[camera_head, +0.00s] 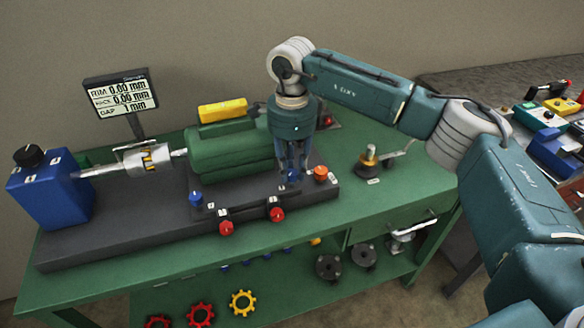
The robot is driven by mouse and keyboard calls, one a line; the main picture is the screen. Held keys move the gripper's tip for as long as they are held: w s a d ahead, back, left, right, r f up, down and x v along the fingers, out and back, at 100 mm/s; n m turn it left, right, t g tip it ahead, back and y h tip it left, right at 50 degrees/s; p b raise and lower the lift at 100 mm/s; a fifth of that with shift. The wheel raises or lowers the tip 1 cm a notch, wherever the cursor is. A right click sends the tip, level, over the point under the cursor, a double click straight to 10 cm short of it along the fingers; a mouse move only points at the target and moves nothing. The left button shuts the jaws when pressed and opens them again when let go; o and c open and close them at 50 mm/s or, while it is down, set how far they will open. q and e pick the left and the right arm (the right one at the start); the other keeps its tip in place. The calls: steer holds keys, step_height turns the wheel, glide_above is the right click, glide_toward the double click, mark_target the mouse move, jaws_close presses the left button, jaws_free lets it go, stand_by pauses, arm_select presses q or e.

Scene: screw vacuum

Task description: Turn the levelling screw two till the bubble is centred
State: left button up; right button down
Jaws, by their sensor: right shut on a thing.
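My right gripper (292,165) points down at the right front of the green motor (222,155). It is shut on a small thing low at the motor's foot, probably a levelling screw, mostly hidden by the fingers. Its number cannot be read. A blue screw head (196,198) stands at the left front of the motor, and an orange knob (321,173) is just right of the gripper. A yellow block (222,109), perhaps the level, lies on the motor; no bubble can be made out. My left gripper is out of view.
Red knobs (226,228) line the front of the dark base plate (120,240). A blue housing (48,188) and display (121,95) stand left. A metal crank piece (371,157) is on the green bench (400,195) at right. Gears lie on the lower shelf (280,300).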

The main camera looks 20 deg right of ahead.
mark_target(292, 173)
steer(key=c, duration=1.5)
jaws_free()
steer(key=shift+o, duration=0.2)
step_height(292, 173, up, 12)
